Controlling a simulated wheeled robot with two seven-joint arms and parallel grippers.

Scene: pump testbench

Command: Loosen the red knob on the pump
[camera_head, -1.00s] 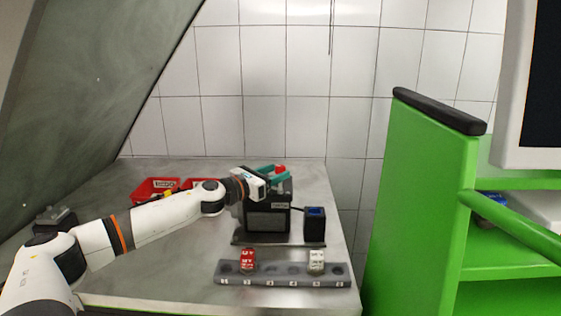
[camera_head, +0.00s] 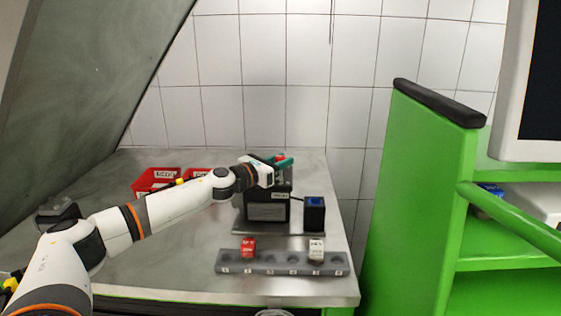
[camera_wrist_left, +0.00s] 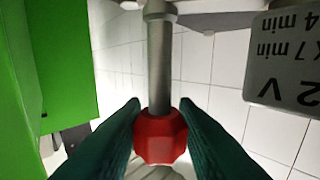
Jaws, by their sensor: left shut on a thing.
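The pump (camera_head: 268,211) is a dark block with a pale label, standing on the metal bench. Its red knob (camera_head: 281,157) is at the top, mostly hidden by my left gripper (camera_head: 284,162) in the head view. In the left wrist view the faceted red knob (camera_wrist_left: 160,138) sits at the end of a grey shaft (camera_wrist_left: 159,60). The two dark green fingers of my left gripper (camera_wrist_left: 160,128) press on it from both sides, so the gripper is shut on the knob. My right gripper is in neither view.
A blue-topped dark box (camera_head: 314,214) stands right of the pump. Red bins (camera_head: 157,179) stand behind my left arm. A green frame (camera_head: 420,200) rises at the right.

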